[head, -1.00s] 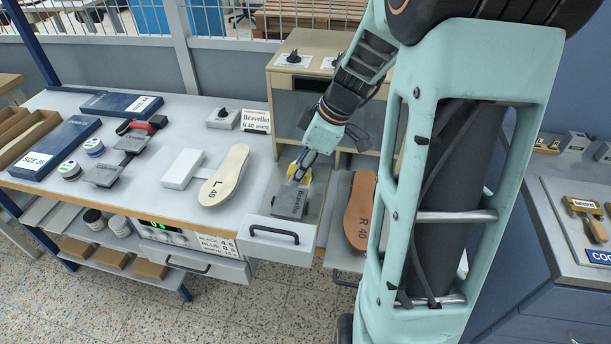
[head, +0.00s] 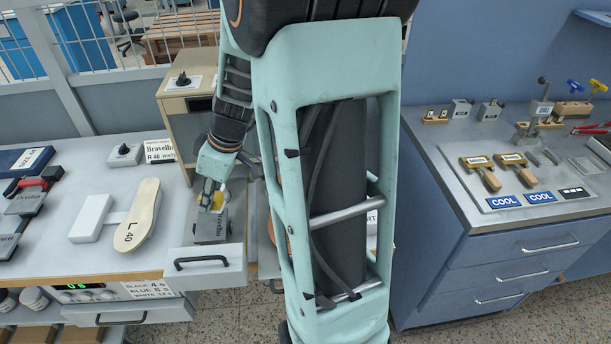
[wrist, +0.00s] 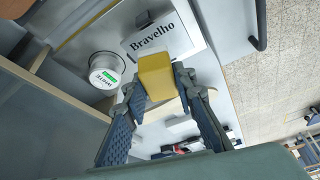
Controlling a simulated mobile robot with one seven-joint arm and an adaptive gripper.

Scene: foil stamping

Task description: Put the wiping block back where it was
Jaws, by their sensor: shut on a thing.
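The yellow block (wrist: 157,77), which looks like the wiping block, is between the two blue-grey fingers of my gripper (wrist: 155,88) in the wrist view. The fingers are closed on its sides. A dark grey lettered block (head: 211,229) sits just below and in front of my gripper. The block's underside is hidden.
A cream L 40 sole (head: 138,215) and a white block (head: 91,217) lie to the left. A white-topped round tin (wrist: 107,69) shows in the wrist view. A blue cabinet (head: 500,240) with tools is at right.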

